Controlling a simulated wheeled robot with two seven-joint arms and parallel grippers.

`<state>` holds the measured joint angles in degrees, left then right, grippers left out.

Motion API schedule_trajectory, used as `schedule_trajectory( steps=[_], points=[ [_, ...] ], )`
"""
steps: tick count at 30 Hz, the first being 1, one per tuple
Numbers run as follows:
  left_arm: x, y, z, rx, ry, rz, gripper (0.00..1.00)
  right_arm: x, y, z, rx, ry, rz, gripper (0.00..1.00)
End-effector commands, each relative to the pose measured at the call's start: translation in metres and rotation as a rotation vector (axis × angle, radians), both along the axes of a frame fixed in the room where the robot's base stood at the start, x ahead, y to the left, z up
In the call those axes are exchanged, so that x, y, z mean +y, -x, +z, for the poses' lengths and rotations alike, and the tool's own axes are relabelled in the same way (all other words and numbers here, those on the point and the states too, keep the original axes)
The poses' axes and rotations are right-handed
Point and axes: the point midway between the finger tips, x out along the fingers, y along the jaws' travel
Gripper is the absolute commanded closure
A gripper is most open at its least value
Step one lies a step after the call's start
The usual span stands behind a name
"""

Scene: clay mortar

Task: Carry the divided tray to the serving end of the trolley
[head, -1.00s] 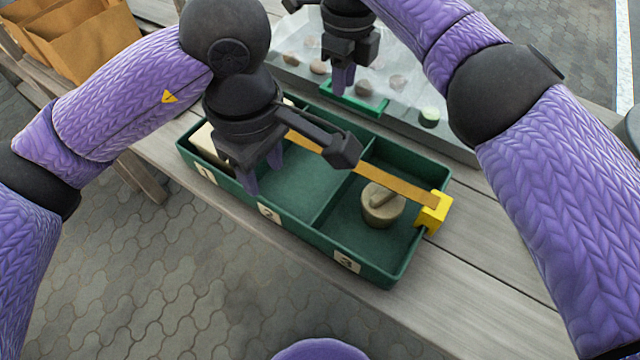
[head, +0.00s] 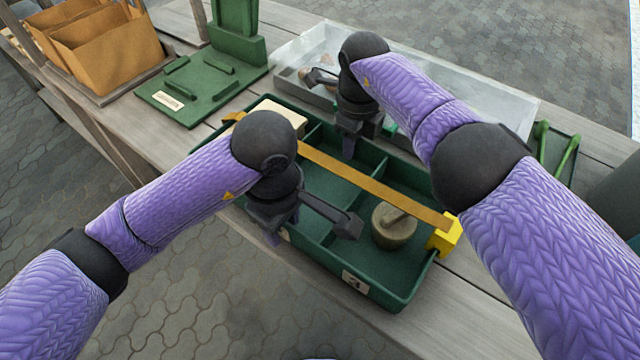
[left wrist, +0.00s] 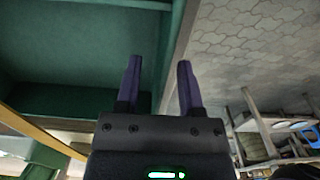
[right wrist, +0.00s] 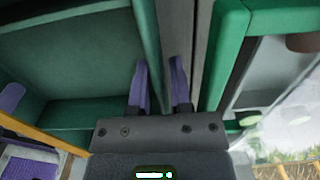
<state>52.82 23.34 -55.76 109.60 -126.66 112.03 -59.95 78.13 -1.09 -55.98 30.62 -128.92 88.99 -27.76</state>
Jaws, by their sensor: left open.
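A round stone-like piece (head: 394,226) sits in the right compartment and a pale block (head: 281,113) at the left end. My left gripper (head: 272,235) is at the near wall; the left wrist view shows its open fingers (left wrist: 160,62) on either side of that wall. My right gripper (head: 349,147) is at the far wall, its slightly parted fingers (right wrist: 159,62) astride it.
A clear-covered case (head: 470,98) stands just behind the tray. A green board (head: 205,85) with an upright part lies at back left, near brown paper bags (head: 105,45). A green rack (head: 552,150) stands at the right. Bare planks show front right.

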Motion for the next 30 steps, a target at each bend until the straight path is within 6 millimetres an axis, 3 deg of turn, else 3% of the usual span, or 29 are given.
schedule_trajectory(
  steps=[11,15,18,30],
  points=[
    [0.0001,0.0000,-0.0068,-0.001,-0.001,0.000,0.51,-0.0004,0.0001,-0.0066,-0.001,0.002,0.000,0.75],
    [0.0001,0.0000,-0.0066,-0.001,-0.001,0.000,0.79,-0.0004,0.0001,-0.0065,-0.001,0.002,0.000,1.00],
    [0.0001,0.0000,-0.0066,-0.001,-0.001,0.000,1.00,-0.0004,0.0001,-0.0064,-0.001,0.002,0.000,1.00],
    [0.0001,0.0001,-0.0064,-0.001,-0.001,0.000,1.00,-0.0005,0.0000,-0.0062,-0.001,0.002,0.000,1.00]
  ],
)
